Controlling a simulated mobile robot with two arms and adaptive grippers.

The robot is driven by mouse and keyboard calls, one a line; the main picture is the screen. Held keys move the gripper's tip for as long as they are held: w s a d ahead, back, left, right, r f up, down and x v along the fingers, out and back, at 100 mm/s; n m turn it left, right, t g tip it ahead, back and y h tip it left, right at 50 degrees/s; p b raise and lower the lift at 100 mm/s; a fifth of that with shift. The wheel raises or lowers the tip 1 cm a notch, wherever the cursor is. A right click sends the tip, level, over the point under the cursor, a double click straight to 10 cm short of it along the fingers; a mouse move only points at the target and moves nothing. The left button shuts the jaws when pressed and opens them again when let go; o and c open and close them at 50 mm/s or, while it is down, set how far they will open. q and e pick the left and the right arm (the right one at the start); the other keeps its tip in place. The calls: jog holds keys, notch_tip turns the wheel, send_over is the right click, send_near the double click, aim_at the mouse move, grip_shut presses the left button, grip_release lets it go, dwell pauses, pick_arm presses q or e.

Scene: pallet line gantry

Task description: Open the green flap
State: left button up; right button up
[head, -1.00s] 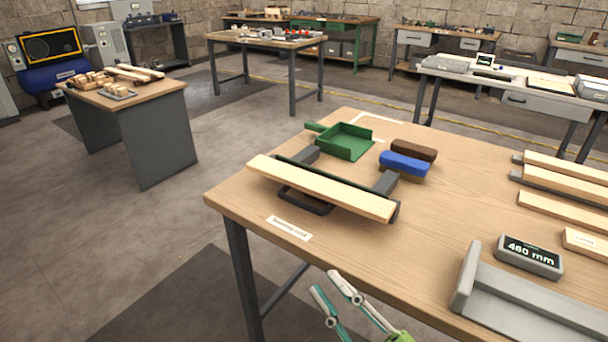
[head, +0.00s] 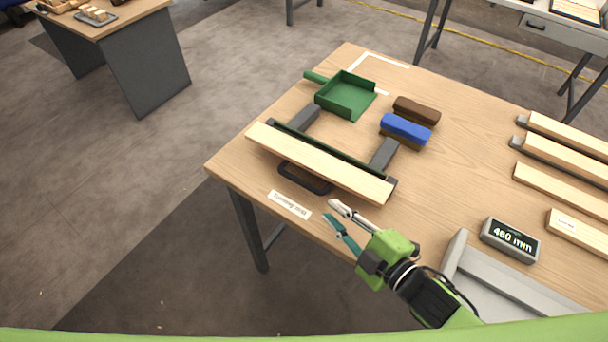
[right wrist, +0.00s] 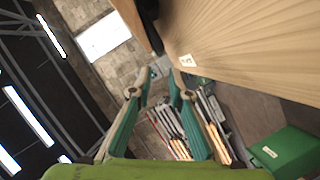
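A narrow dark green strip (head: 334,150) runs along the back edge of a pale wooden board (head: 317,166) on the table in the head view. I cannot tell whether this strip is the green flap; most of it is hidden by the board. The board rests across two dark grey supports, with a black handle-like loop (head: 305,178) below its front edge. My right gripper (head: 330,210) is open and empty, in front of the board near the table's front edge. Its parted fingers also show in the right wrist view (right wrist: 162,78). My left gripper is not in view.
A green dustpan (head: 347,96), a blue brush (head: 405,127) and a brown block (head: 416,110) lie behind the board. A display box (head: 510,240), a grey tray (head: 456,260) and several wooden boards occupy the right. A green box (right wrist: 285,150) shows in the right wrist view.

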aim_at(305, 187)
jog(key=p+x, duration=0.1)
jog(key=x, duration=0.9)
jog(key=shift+w+a+p, duration=0.15)
jog(key=shift+w+p, duration=0.1)
jog(key=shift+p, duration=0.1)
jog(key=shift+x, duration=1)
jog(key=shift+f, duration=0.15)
jog(key=shift+s, duration=0.1)
grip_shut()
